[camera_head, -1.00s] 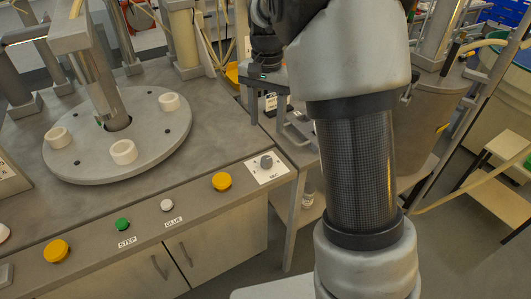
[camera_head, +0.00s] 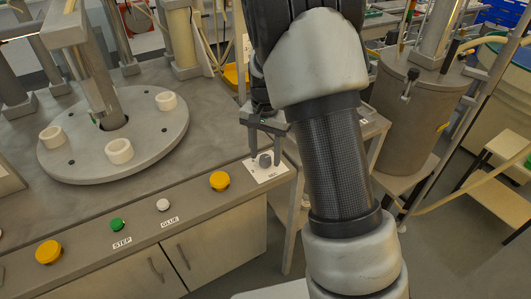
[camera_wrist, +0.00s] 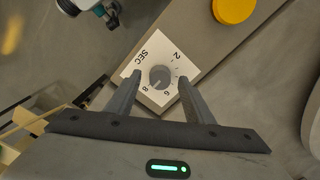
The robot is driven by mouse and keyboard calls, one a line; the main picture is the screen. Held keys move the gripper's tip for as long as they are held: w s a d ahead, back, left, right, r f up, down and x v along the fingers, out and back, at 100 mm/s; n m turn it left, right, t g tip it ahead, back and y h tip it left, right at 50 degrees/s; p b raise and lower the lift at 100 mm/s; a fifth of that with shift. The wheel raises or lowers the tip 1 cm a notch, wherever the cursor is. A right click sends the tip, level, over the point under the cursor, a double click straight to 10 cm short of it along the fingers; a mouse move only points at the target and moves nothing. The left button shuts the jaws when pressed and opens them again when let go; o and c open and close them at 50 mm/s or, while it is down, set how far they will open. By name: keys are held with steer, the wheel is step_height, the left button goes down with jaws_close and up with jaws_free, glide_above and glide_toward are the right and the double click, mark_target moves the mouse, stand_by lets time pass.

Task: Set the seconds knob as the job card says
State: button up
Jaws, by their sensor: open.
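The seconds knob is a small grey knob (camera_head: 265,160) on a white dial plate (camera_head: 279,170) at the right end of the console front. In the wrist view the knob (camera_wrist: 160,77) sits mid-frame on the plate (camera_wrist: 157,99), marked SEC, 2, 6 and 8. The knob's pointer setting is too small to tell. My gripper (camera_head: 266,152) is open over the dial. In the wrist view its fingertips (camera_wrist: 160,78) appear on either side of the knob with gaps; I cannot tell whether they are down at its height. I see no readable job card.
A yellow button (camera_head: 220,181) is just left of the dial, also in the wrist view (camera_wrist: 234,8). White GLUE (camera_head: 163,205) and green STEP (camera_head: 117,225) buttons are further left. A round turntable (camera_head: 85,165) with white rings stands behind. A grey tank (camera_head: 405,120) stands right.

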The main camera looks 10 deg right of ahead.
steer(key=c, duration=1)
steer(key=shift+c, duration=0.2)
steer(key=shift+n, duration=0.3)
steer(key=n+p, duration=0.1)
steer(key=n, duration=0.4)
steer(key=shift+r+n, duration=0.1)
steer(key=shift+n, duration=0.3)
steer(key=n+p, duration=0.1)
steer(key=n, duration=0.4)
steer(key=shift+n, duration=0.3)
steer(key=o, duration=1)
steer(key=shift+o, duration=0.2)
